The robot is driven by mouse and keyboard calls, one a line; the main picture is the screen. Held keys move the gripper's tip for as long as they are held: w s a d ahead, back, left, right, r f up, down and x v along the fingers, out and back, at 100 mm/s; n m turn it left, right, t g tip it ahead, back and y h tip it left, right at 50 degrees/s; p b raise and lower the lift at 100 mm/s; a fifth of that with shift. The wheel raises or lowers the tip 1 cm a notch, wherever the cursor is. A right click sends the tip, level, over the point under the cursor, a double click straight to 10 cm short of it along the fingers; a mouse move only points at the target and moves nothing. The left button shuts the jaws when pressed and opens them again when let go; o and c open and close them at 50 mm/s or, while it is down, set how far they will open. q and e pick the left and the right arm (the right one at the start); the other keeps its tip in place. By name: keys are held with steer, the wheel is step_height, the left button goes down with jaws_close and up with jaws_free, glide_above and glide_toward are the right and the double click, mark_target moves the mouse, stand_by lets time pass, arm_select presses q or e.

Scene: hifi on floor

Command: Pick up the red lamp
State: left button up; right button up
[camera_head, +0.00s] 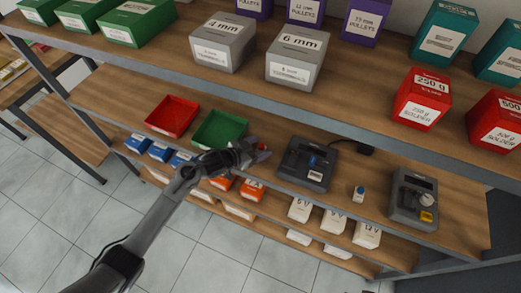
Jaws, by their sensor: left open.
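My left gripper (252,152) reaches in from the lower left over the middle shelf. It is open, with its fingers at the right side of the green tray (222,129). A small red object (263,147), which may be the red lamp, shows right at the fingertips. It is partly hidden by the fingers and too small to make out clearly. I cannot tell whether the fingers touch it. My right gripper is not in view.
A red tray (172,116) stands left of the green one. Boxes fill the upper shelf (240,84).

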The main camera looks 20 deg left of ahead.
arm_select(q)
steer(key=shift+c, duration=0.3)
steer(key=c, duration=1.2)
steer(key=shift+r, duration=0.15)
